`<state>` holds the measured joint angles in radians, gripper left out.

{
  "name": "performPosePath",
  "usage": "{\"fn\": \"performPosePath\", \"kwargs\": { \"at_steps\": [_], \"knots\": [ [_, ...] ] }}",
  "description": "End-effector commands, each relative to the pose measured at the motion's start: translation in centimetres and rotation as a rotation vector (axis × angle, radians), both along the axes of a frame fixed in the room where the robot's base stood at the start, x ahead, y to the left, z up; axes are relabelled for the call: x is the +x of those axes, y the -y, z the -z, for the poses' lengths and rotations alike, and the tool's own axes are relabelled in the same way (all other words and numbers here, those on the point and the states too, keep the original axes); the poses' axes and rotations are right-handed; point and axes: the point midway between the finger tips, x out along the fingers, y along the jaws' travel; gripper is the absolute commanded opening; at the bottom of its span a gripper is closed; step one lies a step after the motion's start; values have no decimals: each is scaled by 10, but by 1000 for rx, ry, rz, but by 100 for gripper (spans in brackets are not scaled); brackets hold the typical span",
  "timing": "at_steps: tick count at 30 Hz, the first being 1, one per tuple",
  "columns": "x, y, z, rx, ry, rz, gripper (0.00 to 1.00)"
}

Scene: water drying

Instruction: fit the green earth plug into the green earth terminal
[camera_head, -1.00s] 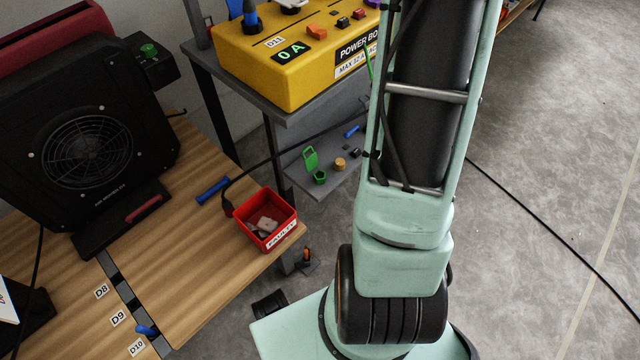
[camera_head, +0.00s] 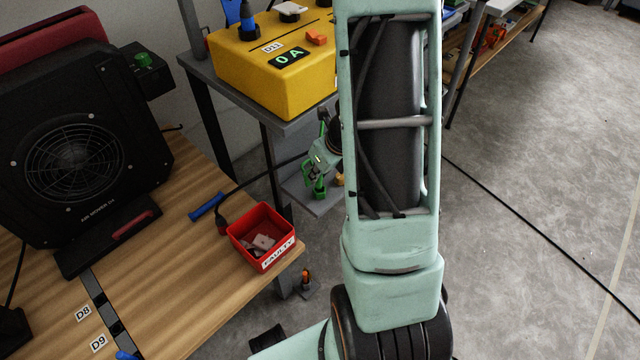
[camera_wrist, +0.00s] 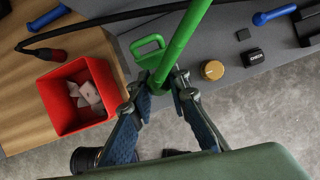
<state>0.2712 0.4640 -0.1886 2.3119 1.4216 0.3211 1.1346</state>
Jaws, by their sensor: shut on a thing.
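My gripper (camera_wrist: 163,92) is shut on a green rod-like piece, which I take to be the green earth plug (camera_wrist: 184,40); it slants up from between the fingertips. In the head view my gripper (camera_head: 322,156) hangs over the small grey shelf, partly behind my arm. A green bracket with a loop handle (camera_wrist: 149,44) is on the shelf just beyond the fingertips. The green earth terminal (camera_head: 319,193) appears to be the low green piece beside it, mostly covered. I cannot tell whether the held piece touches the bracket or terminal.
A red FAULTY bin (camera_wrist: 78,98) stands left of my gripper on the wooden bench. A brass knob (camera_wrist: 213,70), a black block (camera_wrist: 252,57) and a blue bar (camera_wrist: 274,15) are right on the shelf. The yellow power box (camera_head: 270,70) stands above the shelf. A black cable (camera_wrist: 100,21) crosses behind.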

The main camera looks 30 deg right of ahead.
Motion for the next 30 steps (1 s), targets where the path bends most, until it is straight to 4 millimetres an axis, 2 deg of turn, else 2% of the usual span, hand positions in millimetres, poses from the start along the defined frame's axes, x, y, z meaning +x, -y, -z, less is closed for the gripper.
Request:
{"fn": "performPosePath", "kwargs": {
  "at_steps": [1, 6, 20, 21, 24, 30],
  "knots": [
    [-1, 1, 15, -1, -2, 2, 0],
    [-1, 2, 29, -1, -1, 3, 0],
    [-1, 2, 33, -2, 0, 1, 0],
    [-1, 2, 32, -2, 0, 1, 20],
    [-1, 2, 31, -1, 0, 0, 31],
    [-1, 2, 31, -1, 0, 0, 33]
  ]
}}
